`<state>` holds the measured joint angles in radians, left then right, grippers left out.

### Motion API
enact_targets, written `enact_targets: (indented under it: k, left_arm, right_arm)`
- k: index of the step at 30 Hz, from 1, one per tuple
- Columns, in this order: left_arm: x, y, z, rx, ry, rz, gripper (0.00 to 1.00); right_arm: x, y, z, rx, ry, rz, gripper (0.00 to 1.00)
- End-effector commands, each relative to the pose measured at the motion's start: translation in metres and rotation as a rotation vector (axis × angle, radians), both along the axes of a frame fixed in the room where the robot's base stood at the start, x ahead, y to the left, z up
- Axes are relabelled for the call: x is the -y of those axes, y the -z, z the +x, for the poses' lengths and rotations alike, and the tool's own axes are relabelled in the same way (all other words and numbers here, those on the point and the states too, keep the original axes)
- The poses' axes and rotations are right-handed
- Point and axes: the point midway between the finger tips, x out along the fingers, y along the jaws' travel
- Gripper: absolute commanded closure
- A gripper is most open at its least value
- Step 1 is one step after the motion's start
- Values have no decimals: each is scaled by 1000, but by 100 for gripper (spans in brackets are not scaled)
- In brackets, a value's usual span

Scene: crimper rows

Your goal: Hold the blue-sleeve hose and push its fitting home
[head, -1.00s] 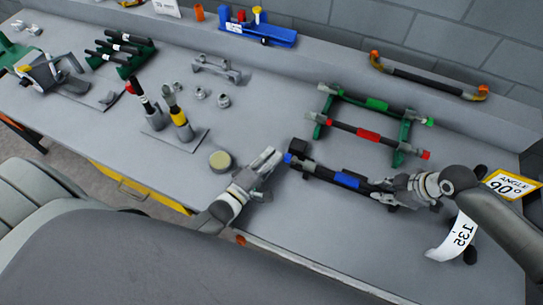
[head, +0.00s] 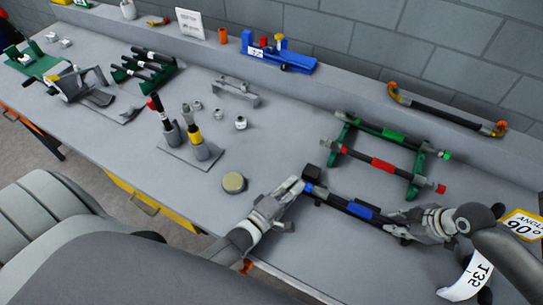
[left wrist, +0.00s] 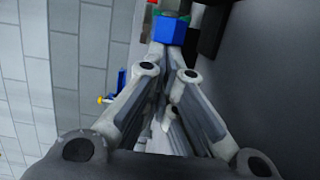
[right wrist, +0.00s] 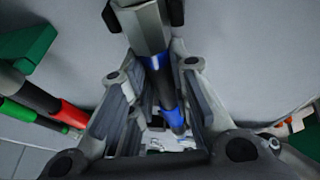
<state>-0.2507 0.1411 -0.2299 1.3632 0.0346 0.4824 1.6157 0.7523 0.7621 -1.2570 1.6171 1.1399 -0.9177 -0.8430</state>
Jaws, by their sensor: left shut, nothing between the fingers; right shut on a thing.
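The blue-sleeve hose (head: 341,203) is a black hose low over the bench, with a blue sleeve (head: 361,210) and a blue end cap (head: 309,187) on a grey fitting. My right gripper (head: 392,217) is shut on the hose at its right end, around the grey fitting there. The right wrist view shows the hose's blue sleeve (right wrist: 159,75) between the fingers. My left gripper (head: 298,185) is shut and empty, its tips right at the blue end cap. The left wrist view shows the cap (left wrist: 171,30) just beyond the tips; contact is unclear.
A green rack (head: 413,186) holds hoses with green (head: 394,135) and red (head: 384,165) sleeves behind. A small black block (head: 312,172) stands beside the blue cap. A round tan tin (head: 234,182) sits left of my left gripper. The back ledge holds a blue tool (head: 278,55).

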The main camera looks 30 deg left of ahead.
Motion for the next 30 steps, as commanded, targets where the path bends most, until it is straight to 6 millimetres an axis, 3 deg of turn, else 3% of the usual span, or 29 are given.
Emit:
enact_targets:
  k: [7,13,30]
  left_arm:
    - [-4,-1,-1,3,7,0,100]
    - [-41,0,0,0,3,5,100]
    - [-72,2,-126,-5,1,1,100]
  right_arm:
    - [-4,-1,-1,0,-4,8,100]
    - [-4,0,-1,-1,-3,8,100]
    - [-2,0,-1,-1,-3,5,100]
